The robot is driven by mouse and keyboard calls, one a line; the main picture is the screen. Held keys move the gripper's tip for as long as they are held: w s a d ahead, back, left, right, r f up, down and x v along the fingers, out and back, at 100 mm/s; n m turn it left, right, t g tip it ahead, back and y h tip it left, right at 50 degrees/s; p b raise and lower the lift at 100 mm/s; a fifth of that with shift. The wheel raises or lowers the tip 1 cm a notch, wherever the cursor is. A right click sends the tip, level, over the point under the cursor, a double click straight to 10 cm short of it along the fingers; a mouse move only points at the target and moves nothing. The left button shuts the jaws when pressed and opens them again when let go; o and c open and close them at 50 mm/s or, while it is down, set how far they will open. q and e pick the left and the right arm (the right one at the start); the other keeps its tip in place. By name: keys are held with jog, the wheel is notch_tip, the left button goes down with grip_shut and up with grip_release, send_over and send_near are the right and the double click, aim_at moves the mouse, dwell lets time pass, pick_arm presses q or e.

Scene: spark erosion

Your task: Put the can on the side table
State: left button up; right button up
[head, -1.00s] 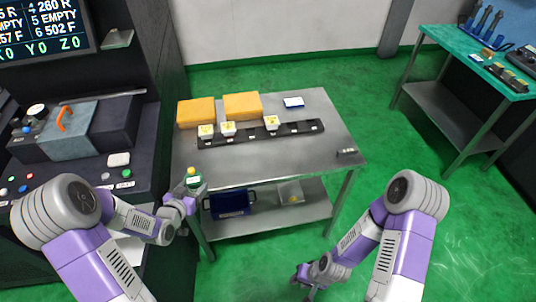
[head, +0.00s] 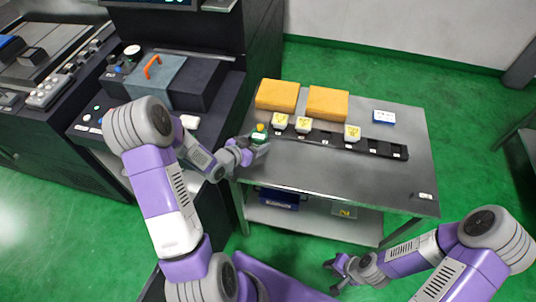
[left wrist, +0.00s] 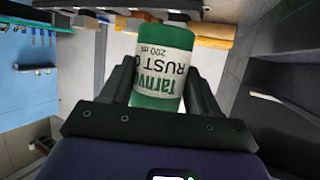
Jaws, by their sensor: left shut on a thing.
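The can (head: 259,135) is green with a white label and a yellow cap.
On the table, two orange blocks (head: 277,95) lie at the back left and a dark rack (head: 325,140) with white-and-yellow pieces crosses the middle. A blue-and-white box (head: 384,117) lies behind it. The front of the top is mostly bare. A dark machine (head: 215,90) stands left.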

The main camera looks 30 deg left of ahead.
pick_arm(q)
jog(key=f, duration=0.3)
jog(key=shift+w+f, duration=0.2)
notch_tip(320, 180, down, 4)
jog(key=shift+r+b, duration=0.25)
jog(key=shift+b, duration=0.3)
jog(key=shift+f, duration=0.3)
jog(key=shift+f, duration=0.1)
jog(key=o, duration=1.3)
